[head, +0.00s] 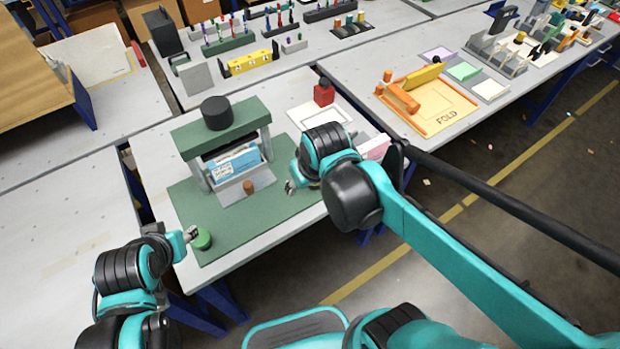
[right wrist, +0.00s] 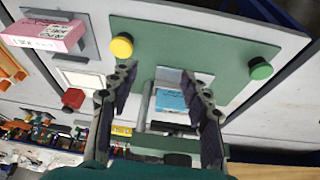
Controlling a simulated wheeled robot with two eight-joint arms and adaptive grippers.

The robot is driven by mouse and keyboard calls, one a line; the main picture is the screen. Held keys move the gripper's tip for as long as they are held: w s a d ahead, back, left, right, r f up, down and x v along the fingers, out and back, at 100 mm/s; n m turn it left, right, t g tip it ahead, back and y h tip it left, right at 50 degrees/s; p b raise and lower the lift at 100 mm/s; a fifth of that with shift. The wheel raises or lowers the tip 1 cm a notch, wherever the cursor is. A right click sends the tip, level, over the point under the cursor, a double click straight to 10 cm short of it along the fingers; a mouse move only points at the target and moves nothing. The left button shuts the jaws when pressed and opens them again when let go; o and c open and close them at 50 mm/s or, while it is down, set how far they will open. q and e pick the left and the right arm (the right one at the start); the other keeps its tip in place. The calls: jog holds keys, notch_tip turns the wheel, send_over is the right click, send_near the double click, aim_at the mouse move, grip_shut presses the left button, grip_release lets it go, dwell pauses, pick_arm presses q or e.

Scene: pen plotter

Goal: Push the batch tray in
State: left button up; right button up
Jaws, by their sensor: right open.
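The batch tray (head: 236,193) is a pale grey plate sticking out of the front of the green-topped press (head: 217,130). A brown knob (head: 249,187) stands at its front, and a blue and white card (head: 235,162) lies further in. My right gripper (head: 290,186) is to the right of the tray, apart from it, over the green base. In the right wrist view its fingers (right wrist: 159,78) are spread and empty, with the tray (right wrist: 168,75) and card (right wrist: 171,100) showing between them. My left gripper (head: 191,235) is beside the green button (head: 203,239); its jaw opening is unclear.
A yellow button (right wrist: 122,46) stands on the green base (right wrist: 205,42); my right arm hides it in the head view. A red block (head: 324,94) and a pink box (right wrist: 45,36) are beside the base. An orange folding board (head: 440,118) is on the right table.

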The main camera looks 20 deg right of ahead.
jog(key=shift+s+d+r+m+t, duration=0.2)
jog(key=shift+s+d+r, duration=0.1)
jog(key=shift+d, duration=0.15)
jog(key=shift+s+d+r+m+t, duration=0.1)
jog(key=shift+s+d+r+t, duration=0.15)
jog(key=shift+d, duration=0.15)
jog(key=s+d+m+t, duration=0.1)
jog(key=s+d, duration=0.1)
jog(key=s+d+t, duration=0.1)
jog(key=s+d, duration=0.1)
jog(key=shift+m+h, duration=0.3)
jog(key=shift+m, duration=0.1)
